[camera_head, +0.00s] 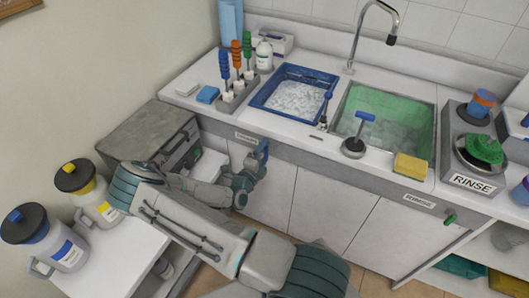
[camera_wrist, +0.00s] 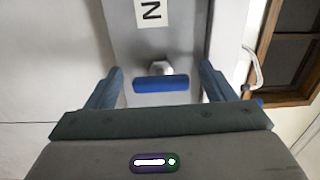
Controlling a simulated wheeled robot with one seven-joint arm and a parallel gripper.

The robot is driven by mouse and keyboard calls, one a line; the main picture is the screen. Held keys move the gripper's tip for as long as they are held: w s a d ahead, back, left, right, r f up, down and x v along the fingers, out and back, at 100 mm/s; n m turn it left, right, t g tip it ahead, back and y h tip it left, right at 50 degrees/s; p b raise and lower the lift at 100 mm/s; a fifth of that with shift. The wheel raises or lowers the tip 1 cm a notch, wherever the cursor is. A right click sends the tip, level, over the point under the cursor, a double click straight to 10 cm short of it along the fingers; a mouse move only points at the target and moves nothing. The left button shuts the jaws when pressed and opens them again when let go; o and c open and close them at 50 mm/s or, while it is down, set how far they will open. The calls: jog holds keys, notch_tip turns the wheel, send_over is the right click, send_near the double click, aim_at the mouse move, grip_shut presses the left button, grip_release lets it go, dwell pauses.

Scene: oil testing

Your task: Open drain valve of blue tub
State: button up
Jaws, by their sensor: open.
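The blue tub (camera_head: 312,74) is set into the white counter and holds water with foam. On the grey front panel below it is a white label (camera_head: 247,137). In the wrist view the blue drain valve handle (camera_wrist: 161,84) is a horizontal bar on a short metal stem. My gripper (camera_wrist: 161,73) is open, with one finger at each side of the handle and a gap on both sides. In the head view my gripper (camera_head: 260,153) is at the front panel below the tub and largely hides the valve.
A green tub (camera_head: 425,119) with a sponge (camera_head: 410,166) is to the right, with a green valve handle (camera_head: 450,218) below it. A grey machine (camera_head: 152,132) stands left of my gripper. Two lidded jugs (camera_head: 72,250) are at the far left. White cabinet doors (camera_head: 322,207) lie below the panel.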

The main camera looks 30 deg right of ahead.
jog(key=b+v, duration=0.2)
jog(key=v, duration=1)
jog(key=shift+s+a, duration=0.3)
jog(key=s+d+r+m+g+y, duration=0.15)
jog(key=s+r+m+g, duration=0.45)
jog(key=m, duration=0.7)
jog(key=s+d+r+m+g+y, duration=0.1)
jog(key=s+r+m+g+y, duration=0.35)
jog(key=m, duration=0.85)
jog(key=s+a+r+m+t+y, duration=0.1)
jog(key=s+a+r+m+y, duration=0.2)
jog(key=r+m, duration=0.5)
jog(key=s+a+r+m+t+y, duration=0.1)
jog(key=s+a+r+m+y, duration=0.3)
jog(key=r+m, duration=0.5)
jog(key=shift+s+a+m+y, duration=0.2)
jog(key=shift+s+m+y, duration=0.2)
jog(key=shift+y, duration=0.2)
jog(key=shift+r+t, duration=0.1)
jog(key=shift+t, duration=0.15)
